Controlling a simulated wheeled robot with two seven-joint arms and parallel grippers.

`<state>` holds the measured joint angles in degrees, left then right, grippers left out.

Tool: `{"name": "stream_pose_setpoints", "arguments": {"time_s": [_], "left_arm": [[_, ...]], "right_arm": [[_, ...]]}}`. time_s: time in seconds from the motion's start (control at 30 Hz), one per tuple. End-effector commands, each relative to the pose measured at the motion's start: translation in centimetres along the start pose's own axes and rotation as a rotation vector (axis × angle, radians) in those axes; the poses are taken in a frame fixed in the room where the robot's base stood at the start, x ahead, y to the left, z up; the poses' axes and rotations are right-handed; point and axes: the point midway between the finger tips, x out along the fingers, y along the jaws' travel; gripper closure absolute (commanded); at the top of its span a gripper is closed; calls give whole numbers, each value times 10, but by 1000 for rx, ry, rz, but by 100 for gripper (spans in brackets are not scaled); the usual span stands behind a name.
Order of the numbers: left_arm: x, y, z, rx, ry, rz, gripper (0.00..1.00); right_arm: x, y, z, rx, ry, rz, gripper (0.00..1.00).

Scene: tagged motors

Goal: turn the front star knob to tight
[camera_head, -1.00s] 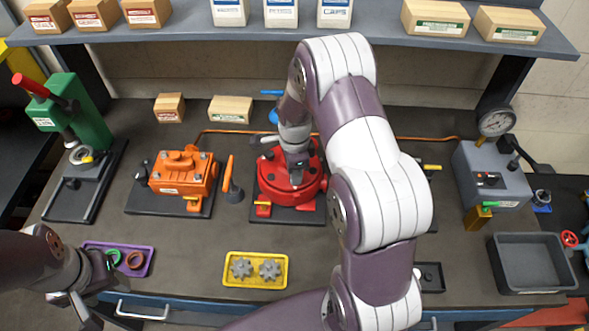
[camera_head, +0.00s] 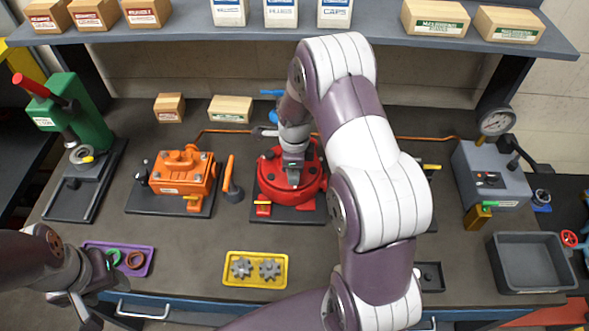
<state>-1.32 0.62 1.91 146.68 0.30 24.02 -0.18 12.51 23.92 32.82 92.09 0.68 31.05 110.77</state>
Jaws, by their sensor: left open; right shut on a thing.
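The red motor housing (camera_head: 268,181) stands on a dark base plate in the middle of the bench, with dark knobs around its round top. My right gripper (camera_head: 293,180) reaches down onto the front part of this top and is shut on the front star knob. The fingers hide most of that knob, so its exact angle cannot be told. My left gripper (camera_head: 82,309) is open and empty at the lower left, near the bench's front edge, away from the motor.
The orange motor (camera_head: 183,173) stands left of the red one. A yellow tray (camera_head: 256,284) with gears and a purple tray (camera_head: 146,270) with rings lie in front. A green press (camera_head: 87,112) is at the left; a grey bin (camera_head: 537,288) is at the right. My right arm hides the bench behind it.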

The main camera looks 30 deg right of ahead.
Motion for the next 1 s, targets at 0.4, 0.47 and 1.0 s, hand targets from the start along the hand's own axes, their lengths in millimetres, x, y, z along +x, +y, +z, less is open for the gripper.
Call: {"name": "stream_pose_setpoints", "arguments": {"time_s": [0.4, 0.47, 1.0], "left_arm": [[0, 0, 0, 0, 0, 0, 45], [0, 0, 0, 0, 0, 0, 45], [0, 0, 0, 0, 0, 0, 45]], "right_arm": [[-2, -3, 1, -1, -4, -10, 45], [-2, -3, 1, -1, -3, -9, 45], [0, -1, 0, -1, -1, -4, 45]]}}
